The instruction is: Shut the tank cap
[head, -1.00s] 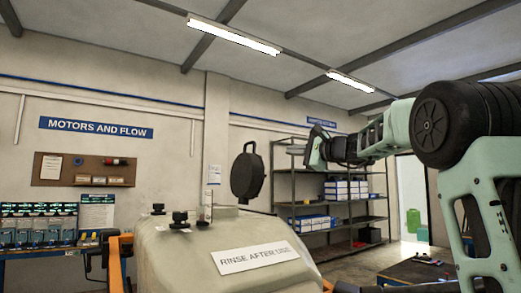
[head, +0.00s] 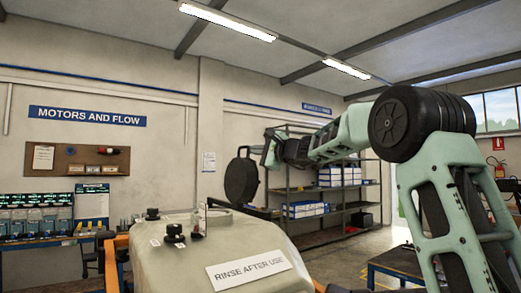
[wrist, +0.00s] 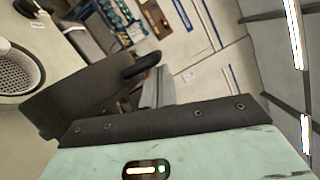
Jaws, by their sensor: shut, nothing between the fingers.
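The tank cap (head: 241,179) is a round black lid. It stands open, nearly upright, at the back edge of the pale tank (head: 165,258). My gripper (head: 256,149) is shut and empty, at the upper right of the cap. In the head view it is close to the cap; I cannot tell whether it touches. In the wrist view the dark cap (wrist: 75,100) lies just left of my grey fingers (wrist: 157,85), and the tank's round opening with a white strainer (wrist: 15,72) shows at the left edge. The fingertips are partly hidden there.
A metal shelf (head: 318,203) with boxes stands behind, against the wall. A workbench (head: 398,262) is at the right. The air above the tank opening is clear.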

